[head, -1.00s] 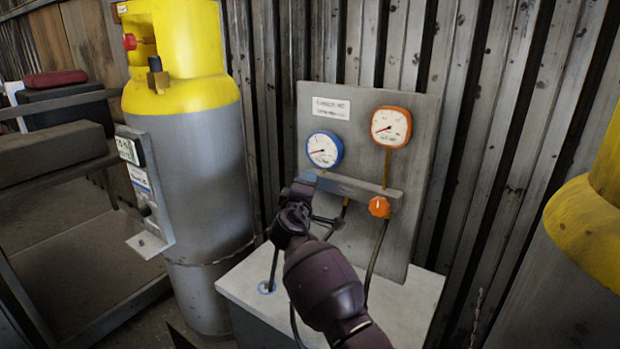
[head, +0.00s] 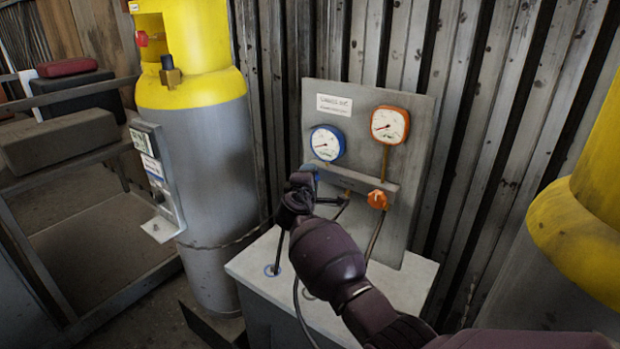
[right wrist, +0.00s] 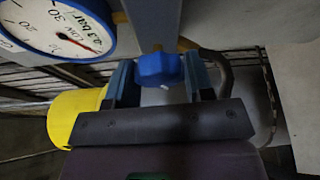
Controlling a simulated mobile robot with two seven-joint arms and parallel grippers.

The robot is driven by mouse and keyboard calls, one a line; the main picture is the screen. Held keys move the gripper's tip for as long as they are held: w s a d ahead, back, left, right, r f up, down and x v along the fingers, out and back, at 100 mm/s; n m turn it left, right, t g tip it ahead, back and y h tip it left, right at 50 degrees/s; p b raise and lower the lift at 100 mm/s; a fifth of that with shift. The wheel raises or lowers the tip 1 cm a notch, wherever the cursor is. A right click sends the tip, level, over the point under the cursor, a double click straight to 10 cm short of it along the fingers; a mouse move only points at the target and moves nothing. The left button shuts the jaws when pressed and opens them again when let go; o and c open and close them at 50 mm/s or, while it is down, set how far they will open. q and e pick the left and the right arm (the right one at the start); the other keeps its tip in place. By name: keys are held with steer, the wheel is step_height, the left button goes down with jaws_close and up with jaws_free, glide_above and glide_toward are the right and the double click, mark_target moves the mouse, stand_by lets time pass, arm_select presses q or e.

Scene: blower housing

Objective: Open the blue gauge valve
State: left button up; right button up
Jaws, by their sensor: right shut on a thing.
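The blue gauge valve knob (right wrist: 158,70) sits between the two fingers of my right gripper (right wrist: 160,82) in the right wrist view, and the gripper is shut on it. In the head view my right gripper (head: 300,188) is at the left end of the manifold bar and covers most of the knob. The blue-rimmed gauge (head: 326,143) is just above; its needle points to the lower left. It also shows in the right wrist view (right wrist: 60,28). My left gripper is not in view.
An orange gauge (head: 389,125) and orange knob (head: 377,200) are on the right of the grey panel (head: 420,160). A grey cylinder with a yellow top (head: 213,150) stands at left, another (head: 570,240) at right. Hoses hang below the bar.

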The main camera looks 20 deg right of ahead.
steer(key=o, duration=0.9)
steer(key=p+v, duration=0.1)
steer(key=v, duration=0.9)
steer(key=shift+s+a+f, duration=0.1)
steer(key=shift+s+a, duration=0.1)
steer(key=shift+s, duration=0.15)
